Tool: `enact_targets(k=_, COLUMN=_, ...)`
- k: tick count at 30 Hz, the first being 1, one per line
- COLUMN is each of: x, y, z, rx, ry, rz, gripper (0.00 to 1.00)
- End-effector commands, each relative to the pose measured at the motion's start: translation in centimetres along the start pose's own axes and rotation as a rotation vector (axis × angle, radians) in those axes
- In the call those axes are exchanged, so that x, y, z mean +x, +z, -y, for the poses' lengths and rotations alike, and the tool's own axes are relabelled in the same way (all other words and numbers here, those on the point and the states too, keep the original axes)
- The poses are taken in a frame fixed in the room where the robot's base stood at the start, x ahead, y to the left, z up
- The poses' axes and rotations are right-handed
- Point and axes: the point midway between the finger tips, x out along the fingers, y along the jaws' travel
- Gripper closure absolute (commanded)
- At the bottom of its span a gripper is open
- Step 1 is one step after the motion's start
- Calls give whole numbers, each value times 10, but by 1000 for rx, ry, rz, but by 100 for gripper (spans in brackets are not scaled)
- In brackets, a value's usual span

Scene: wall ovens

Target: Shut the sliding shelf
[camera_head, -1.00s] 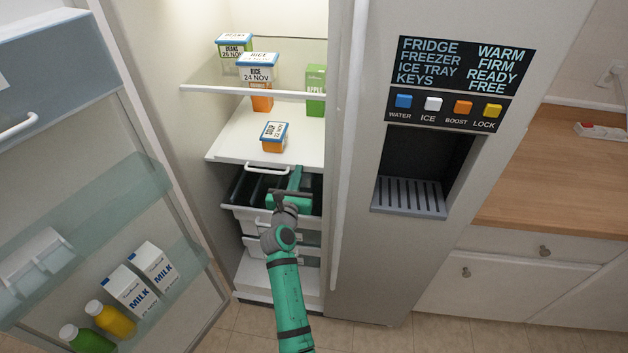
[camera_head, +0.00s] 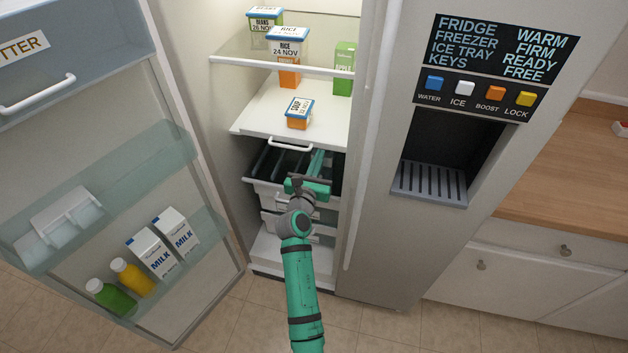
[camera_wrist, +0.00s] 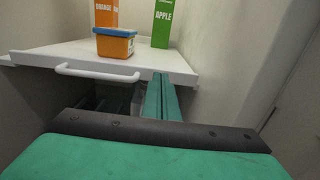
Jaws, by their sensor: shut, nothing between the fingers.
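The sliding shelf (camera_head: 262,119) is a white shelf in the open fridge, with a white bar handle (camera_head: 290,145) on its front edge. It carries a small orange soup tub with a blue lid (camera_head: 299,113). It also fills the upper part of the wrist view (camera_wrist: 45,57), with its handle (camera_wrist: 97,73) left of my fingers. My gripper (camera_head: 319,153) is shut and empty, its green fingers pointing at the shelf's front edge, right of the handle. The fingertips (camera_wrist: 160,76) overlap that edge in the wrist view; I cannot tell whether they touch it.
Drawers (camera_head: 264,190) sit below the shelf. The open fridge door (camera_head: 190,300) stands at left, holding milk cartons (camera_head: 175,230) and bottles. The dispenser-fronted freezer side (camera_head: 385,245) stands close at right.

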Motion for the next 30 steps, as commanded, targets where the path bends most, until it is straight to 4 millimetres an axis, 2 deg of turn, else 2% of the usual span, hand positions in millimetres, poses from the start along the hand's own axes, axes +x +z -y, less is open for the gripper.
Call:
enact_targets(k=1, x=-13, y=-1, z=-3, rx=0, ry=5, rz=-1, gripper=100)
enact_targets(k=6, x=-49, y=-1, z=-5, rx=1, ry=8, rz=-1, gripper=100)
enact_targets(k=12, x=-80, y=-2, z=3, rx=0, ry=-4, rz=-3, gripper=100)
enact_targets(k=18, x=-96, y=-2, z=6, rx=0, ry=-9, rz=-2, gripper=100)
enact_targets(k=26, x=-100, y=-2, z=7, rx=5, ry=-9, rz=-3, gripper=100)
enact_targets(k=30, x=-115, y=-20, z=8, rx=95, ry=10, rz=-27, gripper=100)
